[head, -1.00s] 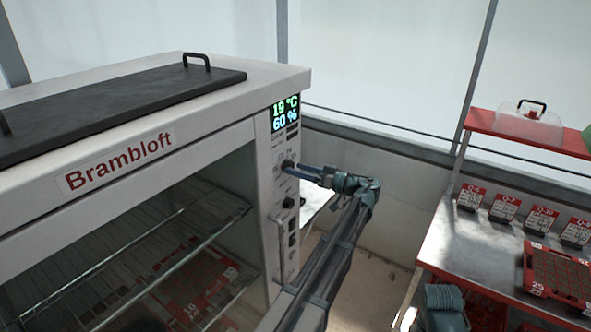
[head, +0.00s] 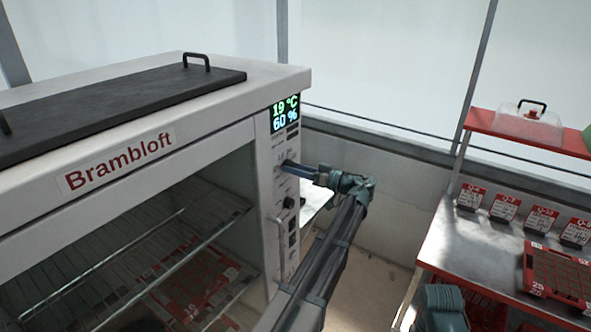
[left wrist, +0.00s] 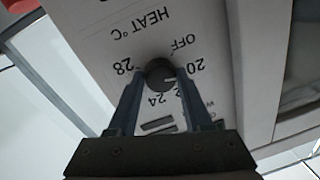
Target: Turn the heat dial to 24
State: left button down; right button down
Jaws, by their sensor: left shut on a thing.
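The heat dial (left wrist: 160,73) is a dark round knob on the white panel, seen upside down in the left wrist view under "HEAT °C". Its scale shows OFF, 20, 24 and 28. A pale pointer mark on the dial faces the 20 side, slightly toward 24. My left gripper (left wrist: 161,75) has a finger on each side of the dial and is shut on it. In the head view my left gripper (head: 289,166) reaches the panel from the right and mostly hides the dial. My right gripper is not in view.
The cabinet's display (head: 285,112) reads 19 °C and 60 %. A second dark knob (head: 288,203) sits below the heat dial. A metal bench (head: 455,245) with cards and a red tray (head: 560,272) stands at the right.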

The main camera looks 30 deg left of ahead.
pick_arm(q)
jog(key=shift+m, duration=0.3)
jog(key=shift+s+m+t+y+b, duration=0.1)
jog(key=shift+m+t+y+b, duration=0.25)
jog(key=shift+m, duration=4.7)
jog(key=shift+s+m+t+y+b, duration=0.15)
jog(key=shift+m+t+b, duration=0.4)
jog(key=shift+m, duration=4.5)
jog(key=shift+c, duration=1.6)
grip_release()
jog(key=s+d+f+b, duration=0.1)
jog(key=d, duration=1.2)
jog(key=shift+d+f, duration=0.2)
jog(key=shift+d, duration=0.15)
